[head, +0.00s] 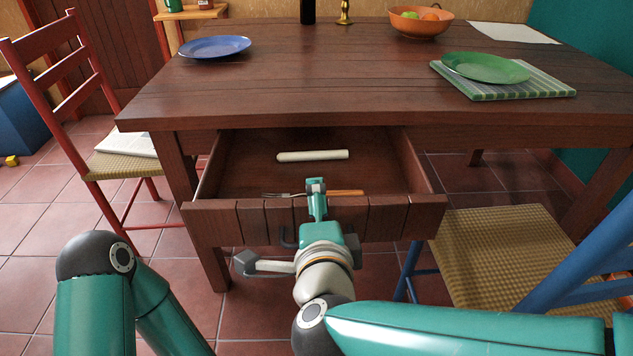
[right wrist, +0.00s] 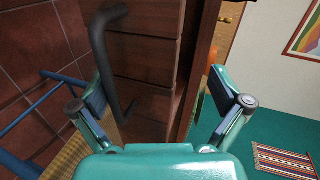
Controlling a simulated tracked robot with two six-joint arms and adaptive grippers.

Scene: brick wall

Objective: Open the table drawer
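The wooden table (head: 330,75) has its drawer (head: 235,165) pulled out, with the inside showing. The dark curved handle (head: 288,240) is on the drawer front; in the right wrist view the handle (right wrist: 122,75) stands close to the inner side of the left finger. My right gripper (head: 281,224) is open at the drawer front, and it also shows in the right wrist view (right wrist: 163,98). One finger reaches over the front's top edge and the other is lower left, with the handle between them. I cannot tell whether the handle is touched. My left gripper is out of view.
A red chair (head: 125,165) stands left and a blue chair (head: 500,250) right, close to my right arm. A blue plate (head: 214,47) and green plate (head: 485,67) are on the table.

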